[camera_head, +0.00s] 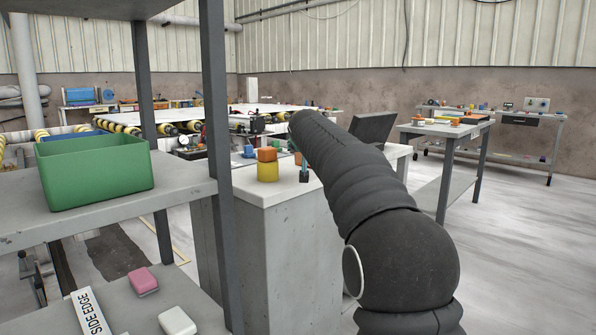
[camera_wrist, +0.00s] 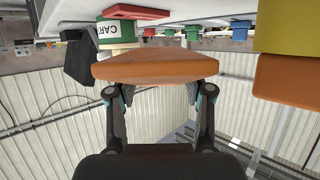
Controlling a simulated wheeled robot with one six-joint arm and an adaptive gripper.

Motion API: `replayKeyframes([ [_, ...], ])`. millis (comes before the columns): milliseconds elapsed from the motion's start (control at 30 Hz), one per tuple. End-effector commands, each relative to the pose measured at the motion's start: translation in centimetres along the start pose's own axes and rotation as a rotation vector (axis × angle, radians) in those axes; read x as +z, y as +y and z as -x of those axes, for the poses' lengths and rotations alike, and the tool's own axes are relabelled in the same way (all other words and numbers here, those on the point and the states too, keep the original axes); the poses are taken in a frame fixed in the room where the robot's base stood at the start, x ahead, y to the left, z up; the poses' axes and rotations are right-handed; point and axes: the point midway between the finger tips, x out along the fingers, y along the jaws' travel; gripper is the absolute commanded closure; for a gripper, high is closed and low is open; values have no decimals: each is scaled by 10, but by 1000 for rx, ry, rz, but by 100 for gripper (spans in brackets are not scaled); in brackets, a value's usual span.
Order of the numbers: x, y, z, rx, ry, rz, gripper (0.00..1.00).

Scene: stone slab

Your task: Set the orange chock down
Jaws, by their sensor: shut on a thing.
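The orange chock (camera_wrist: 155,68) lies across the fingers of my gripper (camera_wrist: 160,92) in the wrist view, which looks upside down. The fingers are shut on it, one at each side. In the head view my dark arm hides most of the gripper and the chock, above the pale stone-like block (camera_head: 290,195). A second orange piece (camera_head: 267,155) sits on a yellow piece (camera_head: 267,172) there. This pair also shows at the right edge of the wrist view, as orange (camera_wrist: 288,80) and yellow (camera_wrist: 287,26), apart from the held chock. I cannot tell the chock's height above the surface.
A grey shelf with an upright post (camera_head: 219,140) and a green bin (camera_head: 95,178) stands at the left. A pink block (camera_head: 143,281) and a white block (camera_head: 178,321) lie on its lower board. Tables with small items stand behind. The floor at right is clear.

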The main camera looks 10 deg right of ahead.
Motion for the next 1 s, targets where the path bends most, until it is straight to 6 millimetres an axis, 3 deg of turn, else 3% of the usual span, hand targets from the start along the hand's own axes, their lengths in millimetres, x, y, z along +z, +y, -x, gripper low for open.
replayKeyframes([
  [133,9,-14,2,-1,1,0,87],
  [267,16,-15,0,1,1,-1,87],
  [500,45,-15,-12,0,0,0,87],
  [967,51,-15,-15,-1,1,0,87],
  [1000,50,-15,-15,-1,1,0,39],
])
